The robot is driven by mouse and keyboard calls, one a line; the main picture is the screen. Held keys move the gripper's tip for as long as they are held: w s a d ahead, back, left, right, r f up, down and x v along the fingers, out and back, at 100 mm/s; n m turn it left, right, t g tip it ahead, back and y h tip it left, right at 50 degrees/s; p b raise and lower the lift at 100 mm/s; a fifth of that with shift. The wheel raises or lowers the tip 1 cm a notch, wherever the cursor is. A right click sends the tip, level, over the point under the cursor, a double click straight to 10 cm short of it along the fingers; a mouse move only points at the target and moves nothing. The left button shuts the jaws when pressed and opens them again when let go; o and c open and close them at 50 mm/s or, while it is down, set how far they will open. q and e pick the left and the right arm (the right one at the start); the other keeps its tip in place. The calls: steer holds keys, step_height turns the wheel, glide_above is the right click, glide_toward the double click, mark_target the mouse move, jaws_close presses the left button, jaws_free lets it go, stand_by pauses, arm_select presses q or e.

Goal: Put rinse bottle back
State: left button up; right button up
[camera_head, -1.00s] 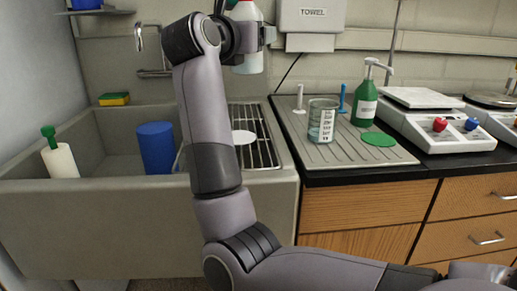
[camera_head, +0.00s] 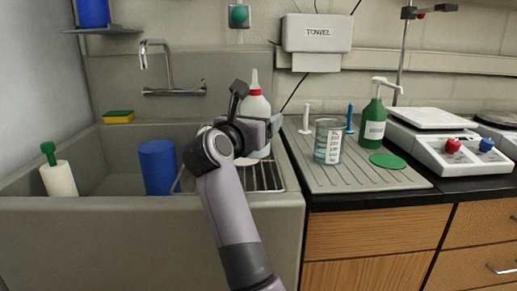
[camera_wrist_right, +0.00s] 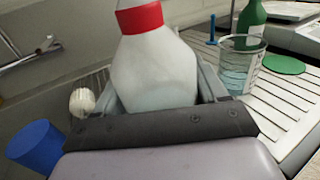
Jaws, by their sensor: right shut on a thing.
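The rinse bottle (camera_head: 256,108) is white and translucent with a red collar and pointed nozzle. It stands about upright over the wire rack (camera_head: 268,178) at the right end of the sink. My right gripper (camera_head: 258,132) is shut around its body, and the bottle also fills the middle of the right wrist view (camera_wrist_right: 155,70). The gripper and wrist hide the bottle's lower part, so I cannot tell whether its base touches the rack. A white disc (camera_head: 246,161) shows partly beside my wrist on the rack. My left gripper is not in view.
A blue cylinder (camera_head: 157,167) stands in the sink, left of my wrist. The ribbed drainboard (camera_head: 335,178) to the right holds a glass beaker (camera_head: 328,140), a green pump bottle (camera_head: 374,125) and a green disc (camera_head: 387,160). The tap (camera_head: 158,65) is behind.

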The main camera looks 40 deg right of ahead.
steer(key=shift+f, duration=2.8)
steer(key=shift+b, duration=0.3)
steer(key=shift+f, duration=0.15)
steer(key=o, duration=0.8)
steer(key=shift+f, duration=0.15)
steer(key=o, duration=0.4)
